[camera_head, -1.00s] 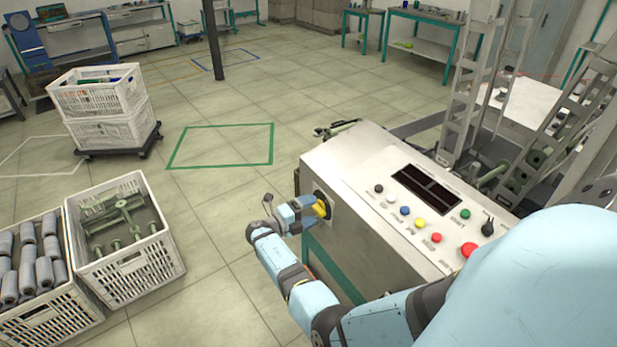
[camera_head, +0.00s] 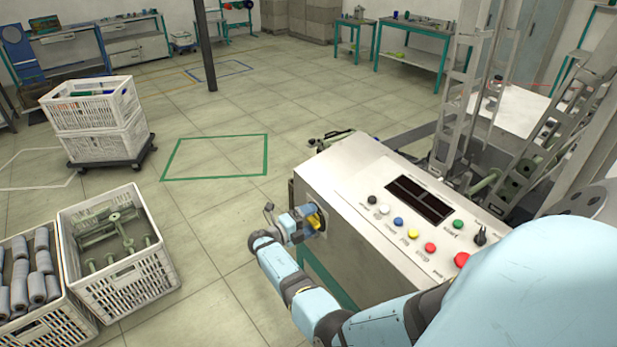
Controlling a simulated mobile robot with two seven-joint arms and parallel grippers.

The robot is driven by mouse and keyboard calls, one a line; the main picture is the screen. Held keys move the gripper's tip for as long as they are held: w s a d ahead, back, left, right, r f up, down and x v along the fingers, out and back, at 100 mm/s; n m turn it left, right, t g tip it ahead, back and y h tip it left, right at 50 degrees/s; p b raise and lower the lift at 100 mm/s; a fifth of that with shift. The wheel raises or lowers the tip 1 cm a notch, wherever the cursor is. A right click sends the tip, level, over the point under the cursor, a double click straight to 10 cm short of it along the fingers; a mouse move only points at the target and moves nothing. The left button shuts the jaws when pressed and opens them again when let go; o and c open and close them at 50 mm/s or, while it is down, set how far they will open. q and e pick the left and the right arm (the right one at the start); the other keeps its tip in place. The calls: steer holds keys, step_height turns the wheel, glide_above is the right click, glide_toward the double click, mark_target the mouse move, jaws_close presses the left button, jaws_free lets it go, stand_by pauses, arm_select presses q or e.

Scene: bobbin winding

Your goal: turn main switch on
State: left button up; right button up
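The main switch (camera_head: 315,221) is a yellow handle on a dark plate, on the left side face of the white control cabinet (camera_head: 330,180). My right gripper (camera_head: 312,221) is at the switch, with its arm reaching up from the lower right. Its fingers are small and partly hidden by the wrist, so I cannot tell whether they are closed on the handle. The handle's exact angle is too small to read. My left gripper is not in view.
The cabinet's sloped top carries a dark display (camera_head: 419,199), several coloured buttons, a black selector (camera_head: 479,236) and a red button (camera_head: 461,260). White crates (camera_head: 125,290) with metal parts and grey rolls stand at lower left. Stacked crates (camera_head: 100,140) sit on a dolly. Floor between is clear.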

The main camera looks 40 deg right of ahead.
steer(key=c, duration=1.3)
steer(key=shift+o, duration=0.2)
steer(key=shift+f+m, duration=0.1)
steer(key=shift+m, duration=0.5)
steer(key=shift+m+b, duration=0.55)
steer(key=shift+m, duration=0.75)
steer(key=shift+m+b, duration=0.35)
steer(key=shift+m, duration=0.35)
steer(key=shift+m+b, duration=0.3)
steer(key=shift+m, duration=0.9)
